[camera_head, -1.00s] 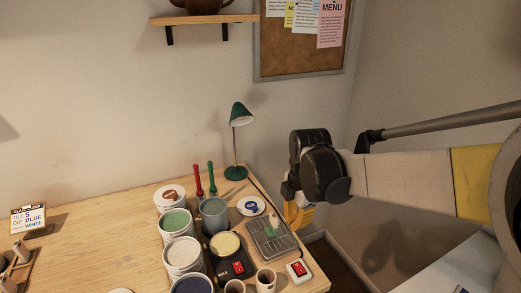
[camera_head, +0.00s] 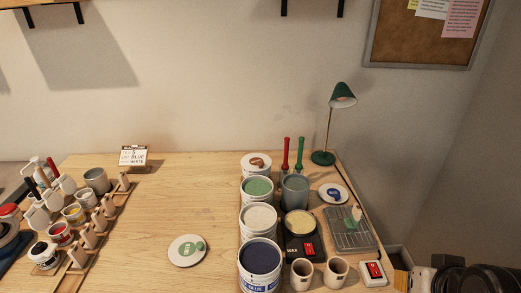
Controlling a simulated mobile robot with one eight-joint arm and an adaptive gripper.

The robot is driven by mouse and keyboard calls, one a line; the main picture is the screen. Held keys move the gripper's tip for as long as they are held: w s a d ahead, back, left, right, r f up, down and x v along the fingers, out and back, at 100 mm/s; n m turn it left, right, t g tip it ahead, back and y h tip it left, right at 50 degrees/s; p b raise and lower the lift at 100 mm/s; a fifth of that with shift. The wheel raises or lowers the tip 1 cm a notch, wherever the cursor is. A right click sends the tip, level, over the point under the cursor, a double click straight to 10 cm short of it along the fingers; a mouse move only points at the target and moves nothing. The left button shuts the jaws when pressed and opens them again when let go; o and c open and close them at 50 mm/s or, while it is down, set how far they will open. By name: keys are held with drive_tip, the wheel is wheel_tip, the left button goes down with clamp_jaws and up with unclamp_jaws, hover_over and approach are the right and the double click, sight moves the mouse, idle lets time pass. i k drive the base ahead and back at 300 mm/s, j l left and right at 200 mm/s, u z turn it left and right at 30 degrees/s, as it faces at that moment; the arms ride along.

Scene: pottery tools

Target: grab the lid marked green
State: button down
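A white round lid with a green mark (camera_head: 178,252) lies flat on the bare middle of the wooden table, near the bottom of the head view. A lid with a blue mark (camera_head: 333,202) lies at the right back of the table. A lid with a brown mark (camera_head: 247,160) sits on top of the back bucket. Dark parts of my arm show in the bottom right corner, right of the table. My gripper's fingers are outside the view.
Open buckets of green (camera_head: 257,186), white (camera_head: 259,217) and dark blue glaze (camera_head: 260,257) stand in a row right of the green-marked lid. A wire rack (camera_head: 351,241), cups and a green lamp (camera_head: 342,93) are farther right. A tool rack with small pots stands left. Table between is clear.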

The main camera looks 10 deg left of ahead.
sight(187, 250)
drive_tip(key=u, duration=1.65)
drive_tip(key=j+z, duration=0.3)
drive_tip(key=j, duration=0.15)
drive_tip(key=j+z, duration=0.65)
drive_tip(key=j, duration=0.25)
drive_tip(key=k+j+z, duration=0.1)
drive_tip(key=j+z, duration=0.25)
drive_tip(key=k+j+z, duration=0.1)
drive_tip(key=j+z, duration=0.2)
drive_tip(key=j, duration=0.15)
drive_tip(key=k+j+z, duration=0.4)
drive_tip(key=j+z, duration=0.25)
